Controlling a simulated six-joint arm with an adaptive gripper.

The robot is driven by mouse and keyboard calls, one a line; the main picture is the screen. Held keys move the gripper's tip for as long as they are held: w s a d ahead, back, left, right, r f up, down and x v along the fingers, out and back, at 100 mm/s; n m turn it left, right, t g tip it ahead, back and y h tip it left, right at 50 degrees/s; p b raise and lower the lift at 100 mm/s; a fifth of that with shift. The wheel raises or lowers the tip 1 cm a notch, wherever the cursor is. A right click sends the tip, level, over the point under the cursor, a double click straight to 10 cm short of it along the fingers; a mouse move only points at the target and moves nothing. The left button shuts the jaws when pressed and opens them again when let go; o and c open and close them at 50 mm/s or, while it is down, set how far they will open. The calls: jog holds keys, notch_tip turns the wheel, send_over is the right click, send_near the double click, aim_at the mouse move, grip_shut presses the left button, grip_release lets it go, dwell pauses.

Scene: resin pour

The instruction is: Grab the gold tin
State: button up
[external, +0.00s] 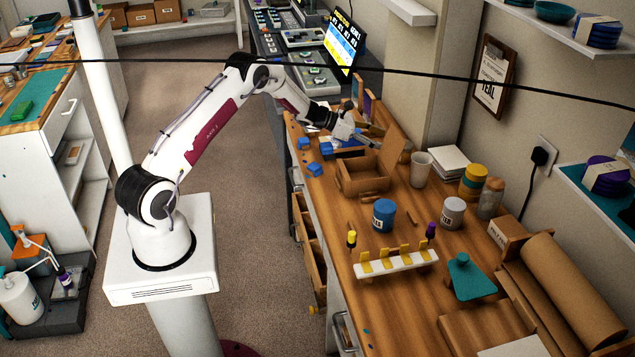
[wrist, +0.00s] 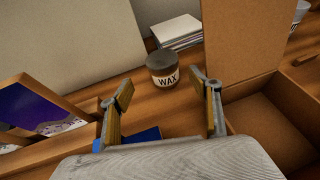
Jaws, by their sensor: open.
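A round tin with a dark lid and a pale label reading WAX (wrist: 162,72) stands upright in the wrist view, beyond my fingertips and between them. Its body looks brownish-grey, so I cannot tell whether it is the gold tin. In the external view my gripper (external: 352,132) is low over the far part of the wooden bench (external: 392,318).
An open cardboard box (external: 362,182) with a raised lid is close to my gripper; it fills the right of the wrist view (wrist: 268,125). A framed purple panel (wrist: 40,110) is at left.

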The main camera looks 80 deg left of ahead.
jog(key=shift+d, duration=0.1)
jog(key=shift+x, duration=1.25)
jog(key=shift+w+d, duration=0.1)
jog(key=shift+d+x, duration=0.15)
jog(key=shift+x, duration=0.5)
jog(key=shift+d+x, duration=0.15)
jog(key=shift+x, duration=1.65)
jog(key=shift+a, duration=0.1)
jog(key=shift+r, duration=0.1)
jog(key=c, duration=1.4)
